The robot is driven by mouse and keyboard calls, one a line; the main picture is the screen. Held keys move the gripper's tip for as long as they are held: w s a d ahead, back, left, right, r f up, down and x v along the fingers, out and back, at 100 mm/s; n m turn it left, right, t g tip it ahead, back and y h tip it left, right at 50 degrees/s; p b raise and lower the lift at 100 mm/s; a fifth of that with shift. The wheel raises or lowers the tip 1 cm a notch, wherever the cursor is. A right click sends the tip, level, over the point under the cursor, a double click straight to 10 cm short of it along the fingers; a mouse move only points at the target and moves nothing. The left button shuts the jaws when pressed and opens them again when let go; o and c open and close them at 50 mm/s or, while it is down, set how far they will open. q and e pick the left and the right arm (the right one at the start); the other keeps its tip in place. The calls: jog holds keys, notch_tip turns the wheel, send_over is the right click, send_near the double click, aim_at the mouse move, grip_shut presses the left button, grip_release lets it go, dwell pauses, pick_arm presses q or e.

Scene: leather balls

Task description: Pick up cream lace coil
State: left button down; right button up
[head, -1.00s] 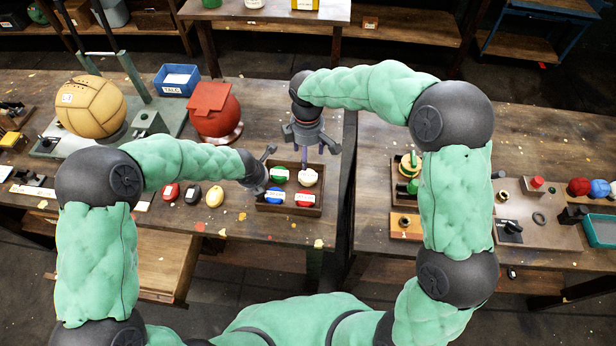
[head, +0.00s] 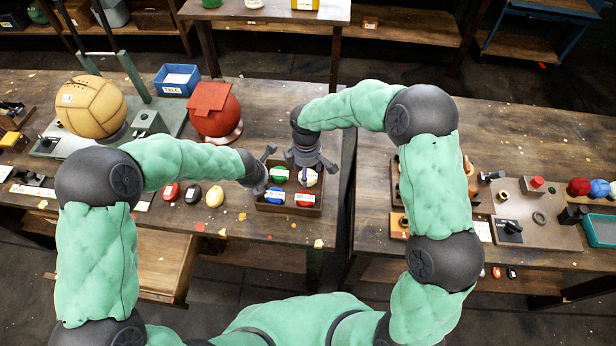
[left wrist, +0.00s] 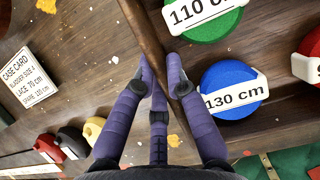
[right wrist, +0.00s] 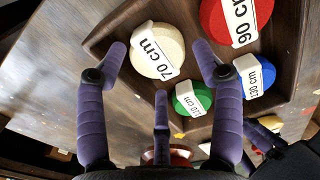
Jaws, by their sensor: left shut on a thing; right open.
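The cream lace coil (head: 308,174), labelled 70 cm, lies in the far right part of a wooden tray (head: 285,209). My right gripper (head: 313,172) is open above it. In the right wrist view the cream coil (right wrist: 158,52) shows between the spread fingertips (right wrist: 160,62), apparently not gripped. My left gripper (head: 264,172) is at the tray's left side. In the left wrist view its fingers (left wrist: 160,68) are shut on the tray's wooden wall (left wrist: 140,25). Green (head: 279,174), blue (head: 275,194) and red (head: 304,198) coils share the tray.
Red (head: 171,192), black (head: 193,194) and yellow (head: 214,196) coils lie on the table left of the tray. A red ball (head: 214,115) and a tan ball (head: 90,107) stand behind. A case card (left wrist: 28,80) lies left of the tray. A gap separates the two tables.

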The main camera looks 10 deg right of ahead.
notch_tip(320, 180, down, 2)
jog(key=shift+f, duration=0.15)
jog(key=c, duration=0.9)
pick_arm(q)
jog(key=c, duration=1.2)
grip_release()
pick_arm(e)
notch_tip(320, 180, up, 10)
pick_arm(q)
jog(key=v, duration=1.2)
jog(key=shift+s, duration=0.1)
